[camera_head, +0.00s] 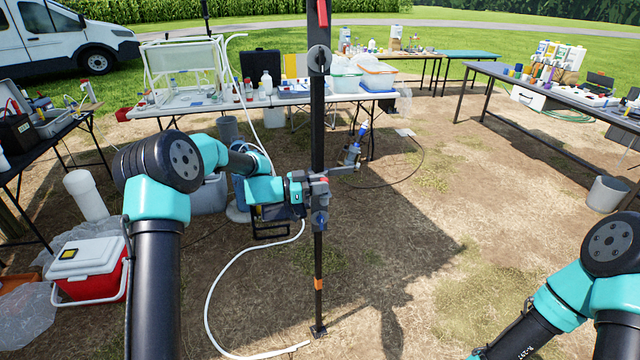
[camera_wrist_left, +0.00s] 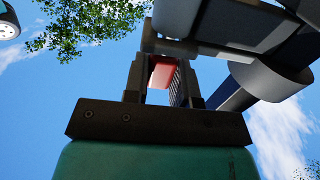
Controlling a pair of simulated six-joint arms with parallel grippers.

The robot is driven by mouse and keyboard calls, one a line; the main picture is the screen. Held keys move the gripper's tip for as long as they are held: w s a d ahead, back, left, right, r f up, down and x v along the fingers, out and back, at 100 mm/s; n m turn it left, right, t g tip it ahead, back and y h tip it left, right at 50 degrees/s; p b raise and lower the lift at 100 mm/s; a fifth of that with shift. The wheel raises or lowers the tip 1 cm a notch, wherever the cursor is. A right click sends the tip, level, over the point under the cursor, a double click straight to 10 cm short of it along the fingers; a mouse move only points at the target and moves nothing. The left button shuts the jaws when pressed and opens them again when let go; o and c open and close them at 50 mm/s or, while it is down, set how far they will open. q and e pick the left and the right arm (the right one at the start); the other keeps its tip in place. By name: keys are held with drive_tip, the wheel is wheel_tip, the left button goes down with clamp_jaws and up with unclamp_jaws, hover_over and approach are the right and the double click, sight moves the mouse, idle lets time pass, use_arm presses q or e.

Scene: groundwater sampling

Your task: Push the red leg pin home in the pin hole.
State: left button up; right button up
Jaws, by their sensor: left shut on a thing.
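The red leg pin (camera_wrist_left: 162,73) shows between the two dark fingers of my left gripper (camera_wrist_left: 160,85) in the left wrist view. The gripper is shut on it. In the head view my left gripper (camera_head: 312,188) is at the dark upright post (camera_head: 318,130), beside a grey clamp fitting with a side arm (camera_head: 342,169). A small bit of red shows there at the fingers. The pin hole is hidden, and I cannot tell how deep the pin sits. My right gripper is out of view; only its arm shows at lower right.
A white hose (camera_head: 216,285) loops over the ground left of the post. A red and white cooler (camera_head: 90,268) stands at lower left. Tables with sampling gear stand behind and to the right (camera_head: 560,92).

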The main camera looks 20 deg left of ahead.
use_arm(q)
drive_tip(key=shift+f, duration=0.45)
drive_tip(key=o, duration=0.9)
drive_tip(key=v, duration=1.7)
drive_tip(key=shift+s+a, duration=0.1)
drive_tip(key=shift+a, duration=0.05)
